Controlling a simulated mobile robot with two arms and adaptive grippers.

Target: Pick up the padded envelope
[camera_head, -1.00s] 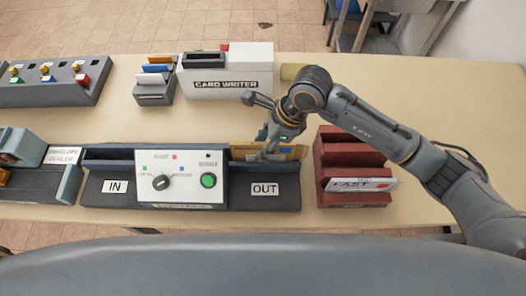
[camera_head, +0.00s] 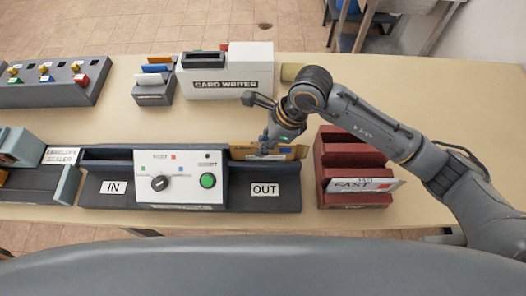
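A tan padded envelope (camera_head: 290,152) stands in the slot at the back of the OUT side of the grey machine (camera_head: 285,194), its upper part showing above the edge. My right gripper (camera_head: 265,146) points down at the envelope's left part, with its fingertips at the top edge. The fingers are small and partly hidden by the wrist, so I cannot tell whether they are closed on the envelope. My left gripper is not in view.
A dark red rack (camera_head: 345,147) with a FAST envelope (camera_head: 365,185) stands close on the right. The card writer (camera_head: 230,72) and a card holder (camera_head: 152,92) are behind. The envelope sealer (camera_head: 30,165) is at left. The table's right back is clear.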

